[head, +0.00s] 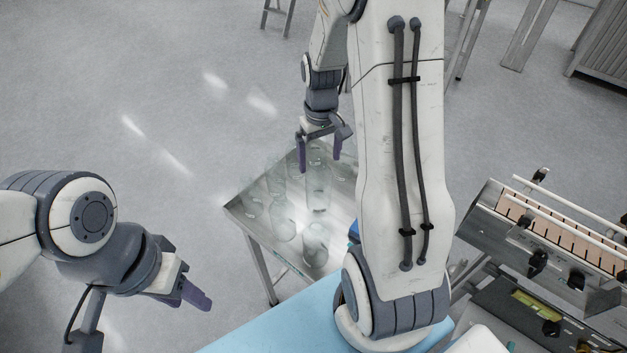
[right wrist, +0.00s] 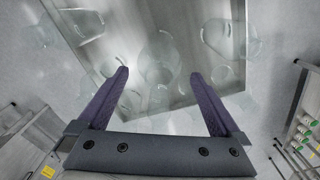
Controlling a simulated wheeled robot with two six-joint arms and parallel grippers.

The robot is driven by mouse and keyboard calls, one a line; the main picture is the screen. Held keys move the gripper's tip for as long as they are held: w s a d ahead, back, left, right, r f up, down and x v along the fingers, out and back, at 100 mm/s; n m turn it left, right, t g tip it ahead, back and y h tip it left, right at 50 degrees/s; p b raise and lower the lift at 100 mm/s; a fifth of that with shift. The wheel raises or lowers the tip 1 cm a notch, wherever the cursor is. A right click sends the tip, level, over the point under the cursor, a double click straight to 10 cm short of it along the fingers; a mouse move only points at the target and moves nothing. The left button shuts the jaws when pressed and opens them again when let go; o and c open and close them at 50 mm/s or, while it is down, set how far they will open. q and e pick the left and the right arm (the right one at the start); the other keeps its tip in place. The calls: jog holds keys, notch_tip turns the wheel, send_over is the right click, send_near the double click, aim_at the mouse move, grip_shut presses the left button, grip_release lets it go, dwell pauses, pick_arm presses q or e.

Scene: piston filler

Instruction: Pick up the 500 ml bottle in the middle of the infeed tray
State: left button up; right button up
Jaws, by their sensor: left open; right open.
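The infeed tray (head: 240,212) is a metal surface holding several clear, see-through bottles. One tall clear bottle (head: 318,185) stands directly below my right gripper (head: 319,164), which is open and points down with a purple finger on either side of the bottle's top. In the right wrist view a clear bottle (right wrist: 159,62) shows between and beyond the open fingertips (right wrist: 158,75). I cannot tell whether the fingers touch it. Bottle outlines are faint, and sizes cannot be read. My left gripper (head: 190,294) is open and empty, off to the left, away from the tray.
Other clear bottles stand close by, at the left (head: 282,222) and front (head: 315,247) of the tray. My right arm hides the tray's right side. A conveyor (head: 565,235) with rails is at the right. A light blue surface (head: 275,325) lies in front.

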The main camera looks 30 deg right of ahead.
aim_at(320, 170)
notch_tip(320, 170, down, 3)
jog(key=shift+f, duration=0.2)
jog(key=shift+s+f+p, duration=0.1)
jog(key=shift+f+p, duration=0.4)
notch_tip(320, 170, down, 3)
jog(key=shift+f+p, duration=0.2)
jog(key=shift+p, duration=0.35)
jog(key=shift+f, duration=0.45)
jog(key=c, duration=1.1)
